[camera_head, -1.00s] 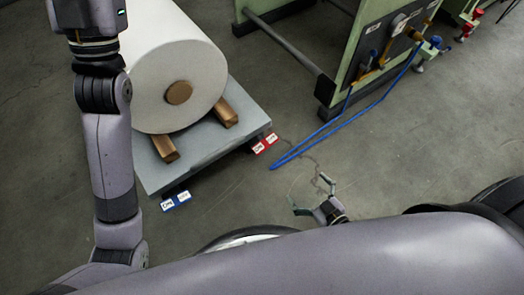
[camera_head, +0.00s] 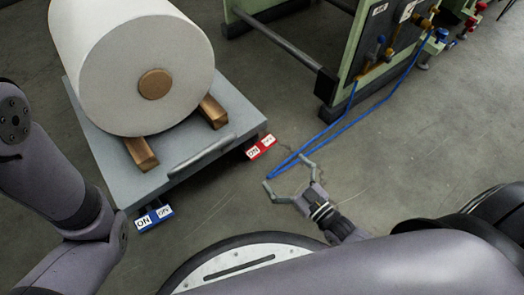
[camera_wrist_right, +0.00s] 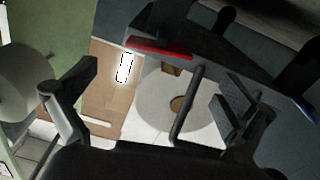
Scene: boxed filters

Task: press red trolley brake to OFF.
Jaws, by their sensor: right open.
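The red trolley brake (camera_head: 260,147) is a small red pedal with white ON and OFF labels at the near right corner of the grey trolley (camera_head: 235,122). In the right wrist view a red bar (camera_wrist_right: 160,49) shows at the trolley's edge. I cannot tell which half is pressed down. My right gripper (camera_head: 286,172) is open and empty, apart from the brake, just right of and nearer than it. Its dark fingers also show spread in the right wrist view (camera_wrist_right: 160,88). My left arm is at the left edge; its gripper is not seen.
A blue brake (camera_head: 154,218) with ON and OFF labels is at the trolley's near left corner. The trolley carries a large white roll (camera_head: 115,60) and has a grey handle (camera_head: 203,155). A blue hose (camera_head: 340,125) lies right of the red brake, by a green machine (camera_head: 350,50).

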